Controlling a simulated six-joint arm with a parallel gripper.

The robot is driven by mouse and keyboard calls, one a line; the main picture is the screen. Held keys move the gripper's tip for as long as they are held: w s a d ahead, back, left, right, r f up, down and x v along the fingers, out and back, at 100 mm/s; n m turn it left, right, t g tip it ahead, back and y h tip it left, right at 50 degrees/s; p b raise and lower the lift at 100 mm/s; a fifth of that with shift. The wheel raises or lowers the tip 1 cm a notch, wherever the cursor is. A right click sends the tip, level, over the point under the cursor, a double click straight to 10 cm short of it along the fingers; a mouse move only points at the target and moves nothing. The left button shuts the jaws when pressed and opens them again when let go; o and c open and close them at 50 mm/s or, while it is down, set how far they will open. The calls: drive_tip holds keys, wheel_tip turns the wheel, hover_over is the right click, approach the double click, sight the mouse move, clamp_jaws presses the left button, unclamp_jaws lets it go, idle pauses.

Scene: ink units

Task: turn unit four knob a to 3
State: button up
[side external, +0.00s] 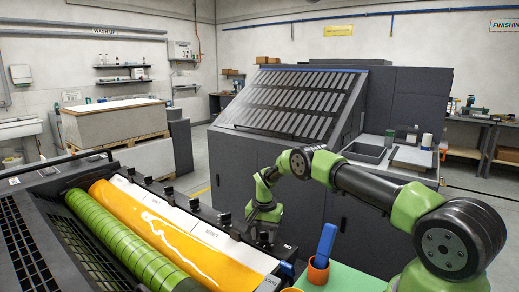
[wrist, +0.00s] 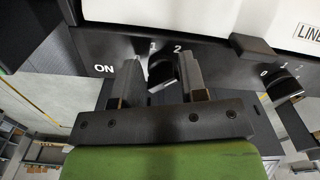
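The dark front rail of the ink unit (wrist: 225,55) crosses the top of the wrist view, printed with ON, 1 and 2. A black knob (wrist: 163,72) on it lies between the two fingers of my gripper (wrist: 164,82). The fingers stand apart, one on each side of the knob, with the right finger very close to it. I cannot tell whether either touches. The digits on the knob's right are hidden by the finger. In the side view, my gripper (side external: 262,232) is down at the rail's edge and the knob cannot be made out.
A second black knob (wrist: 284,86) with small digits sits to the right on the rail. Yellow ink (side external: 170,235) and a green roller (side external: 110,240) lie beside the rail. An orange cup (side external: 318,272) with a blue tool (side external: 326,245) stands close to my gripper's right.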

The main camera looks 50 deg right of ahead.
drive_tip(key=n, duration=0.5)
drive_tip(key=shift+s+d+n, duration=0.25)
drive_tip(key=shift+s+n, duration=0.1)
drive_tip(key=shift+n, duration=0.05)
drive_tip(key=n, duration=0.5)
drive_tip(key=shift+s+d+r+n, duration=0.1)
drive_tip(key=shift+s+d+n, duration=0.05)
drive_tip(key=shift+d+n, duration=0.2)
drive_tip(key=s+a+r+t, duration=0.1)
drive_tip(key=a+r, duration=0.2)
drive_tip(key=r, duration=0.6)
drive_tip(key=s+a+r+t, duration=0.1)
drive_tip(key=a+r, duration=0.3)
drive_tip(key=r, duration=0.6)
drive_tip(key=s+a+r+t, duration=0.1)
drive_tip(key=s+a+r, duration=0.2)
drive_tip(key=r, duration=0.7)
drive_tip(key=shift+a, duration=0.75)
